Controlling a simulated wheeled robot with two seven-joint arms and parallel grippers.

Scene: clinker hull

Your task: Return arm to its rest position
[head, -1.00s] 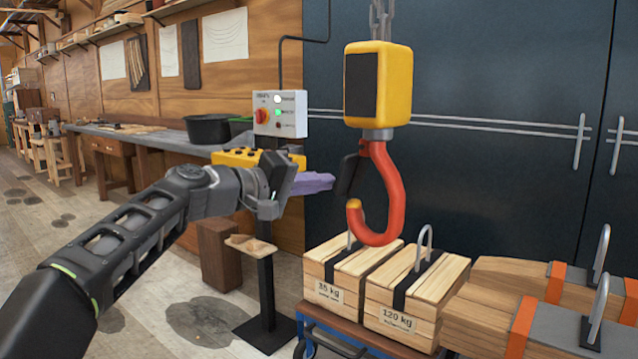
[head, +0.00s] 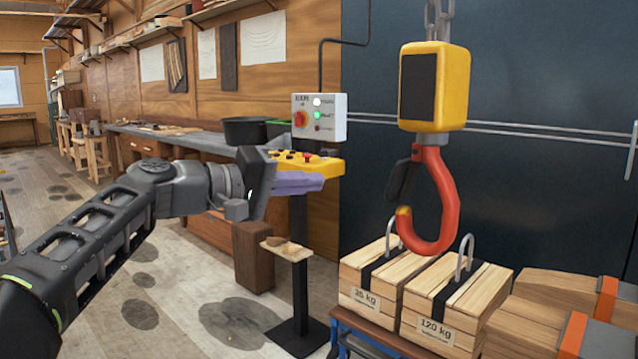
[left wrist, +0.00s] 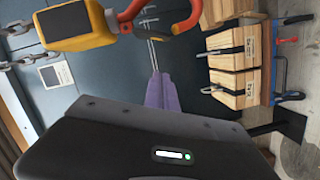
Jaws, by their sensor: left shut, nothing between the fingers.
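My left gripper (head: 298,182) is in the middle of the head view, at the end of my arm coming in from the left. Its purple fingers are together and empty. They appear in front of the yellow control pendant (head: 318,166), partly covering it; I cannot tell whether they touch it. In the left wrist view the purple fingers (left wrist: 160,92) point up the picture, with nothing between them. My right gripper is in neither view.
A red hook (head: 441,205) hangs from a yellow block (head: 433,86) on a chain. Below it, wooden weight crates (head: 458,300) with handles stand on a cart. A control box (head: 319,117) is on the wall. A workbench (head: 180,140) runs behind; the floor at left is open.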

